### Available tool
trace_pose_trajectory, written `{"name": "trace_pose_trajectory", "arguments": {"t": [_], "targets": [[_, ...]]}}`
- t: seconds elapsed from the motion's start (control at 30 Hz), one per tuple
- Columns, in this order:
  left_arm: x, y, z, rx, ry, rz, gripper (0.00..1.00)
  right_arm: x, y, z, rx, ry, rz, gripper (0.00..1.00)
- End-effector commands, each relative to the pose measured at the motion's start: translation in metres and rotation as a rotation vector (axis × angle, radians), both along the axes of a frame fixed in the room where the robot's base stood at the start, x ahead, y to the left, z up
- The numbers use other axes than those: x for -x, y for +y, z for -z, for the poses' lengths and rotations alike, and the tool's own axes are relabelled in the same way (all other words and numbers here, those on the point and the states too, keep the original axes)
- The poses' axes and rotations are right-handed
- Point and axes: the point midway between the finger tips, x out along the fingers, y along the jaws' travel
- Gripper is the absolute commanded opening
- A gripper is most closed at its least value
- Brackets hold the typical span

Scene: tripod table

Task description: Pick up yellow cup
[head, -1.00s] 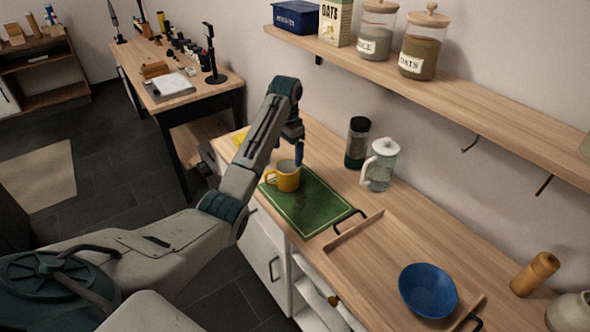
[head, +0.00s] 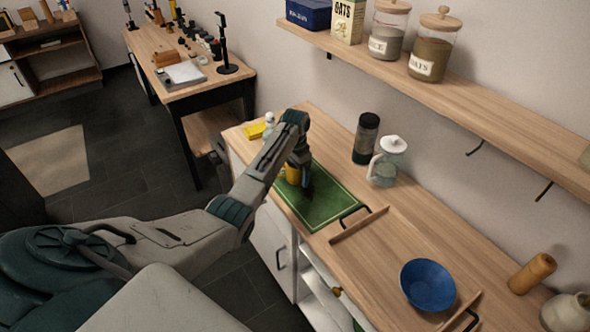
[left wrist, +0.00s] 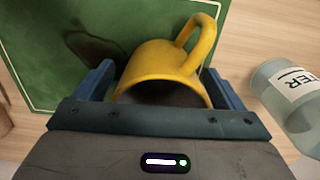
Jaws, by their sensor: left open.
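The yellow cup (head: 292,175) stands on the green mat (head: 322,205) on the wooden counter. In the head view it is mostly hidden behind my left gripper (head: 302,172). In the left wrist view the cup (left wrist: 162,67) shows with its mouth towards me and its handle at the upper right. My left gripper (left wrist: 162,82) is open, with one blue finger on each side of the cup. Gaps show beside the cup, and I cannot tell whether a finger touches it. My right gripper is not in view.
A labelled clear bottle (left wrist: 290,92) stands close to the right finger in the left wrist view. A dark jar (head: 366,138) and a glass pitcher (head: 387,163) stand behind the mat. A wooden tray (head: 385,245) and a blue bowl (head: 428,285) are to the right.

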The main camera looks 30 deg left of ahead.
Motion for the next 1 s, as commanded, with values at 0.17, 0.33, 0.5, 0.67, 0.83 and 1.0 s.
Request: {"name": "trace_pose_trajectory", "arguments": {"t": [0.17,0.33,0.5,0.67,0.83,1.0], "targets": [[0.0,0.0,0.0,0.0,0.0,0.0,0.87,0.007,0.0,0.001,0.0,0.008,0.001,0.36],[0.0,0.0,0.0,0.0,0.0,0.0,0.53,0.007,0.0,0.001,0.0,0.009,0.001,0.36],[0.0,0.0,-0.001,0.0,-0.001,0.0,0.36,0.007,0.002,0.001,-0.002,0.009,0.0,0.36],[0.0,0.0,-0.001,0.0,-0.001,0.0,0.36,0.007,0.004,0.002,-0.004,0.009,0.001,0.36],[-0.001,0.0,-0.008,0.0,-0.003,0.0,0.36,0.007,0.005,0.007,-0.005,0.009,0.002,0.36],[-0.002,0.001,-0.034,-0.002,-0.007,0.001,0.35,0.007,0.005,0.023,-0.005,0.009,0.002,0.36]]}}
